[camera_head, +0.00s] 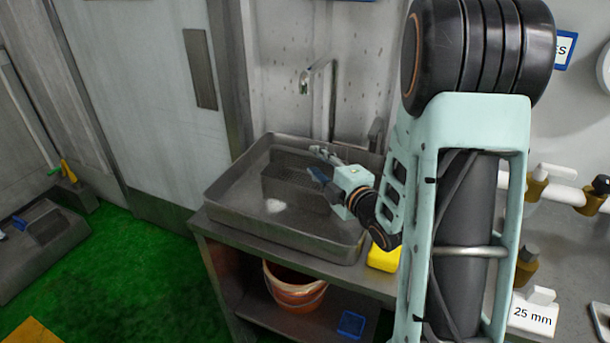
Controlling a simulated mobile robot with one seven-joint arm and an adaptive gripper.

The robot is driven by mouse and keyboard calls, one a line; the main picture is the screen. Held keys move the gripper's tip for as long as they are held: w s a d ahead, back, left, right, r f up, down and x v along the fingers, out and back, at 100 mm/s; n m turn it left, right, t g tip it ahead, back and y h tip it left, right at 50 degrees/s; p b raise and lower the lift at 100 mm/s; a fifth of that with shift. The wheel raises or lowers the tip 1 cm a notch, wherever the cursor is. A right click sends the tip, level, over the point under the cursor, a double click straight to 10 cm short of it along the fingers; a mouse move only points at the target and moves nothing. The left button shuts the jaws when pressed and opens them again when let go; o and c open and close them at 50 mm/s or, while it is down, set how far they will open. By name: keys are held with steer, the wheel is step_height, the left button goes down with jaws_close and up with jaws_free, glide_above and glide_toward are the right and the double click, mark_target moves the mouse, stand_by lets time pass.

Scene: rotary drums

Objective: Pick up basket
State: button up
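A dark mesh basket (290,186) sits inside the grey metal sink (228,206), toward its back. My gripper (317,164) reaches into the sink from the right, at the basket's right end. Its two fingers stand apart, so it looks open. Whether the fingers touch the basket cannot be told from this view. The gripper and wrist hide the basket's right end.
A tap (318,80) rises behind the sink. A yellow object (384,258) lies right of the sink under my arm. An orange bucket (293,290) and a blue item (351,323) sit on the lower shelf. Green floor (130,270) is open at left.

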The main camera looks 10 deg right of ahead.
mark_target(313, 157)
steer(key=p+x, duration=0.1)
steer(key=x, duration=0.3)
steer(key=shift+w+r, duration=0.1)
steer(key=shift+w, duration=0.1)
steer(key=shift+c, duration=0.5)
jaws_close()
steer(key=shift+r, duration=0.1)
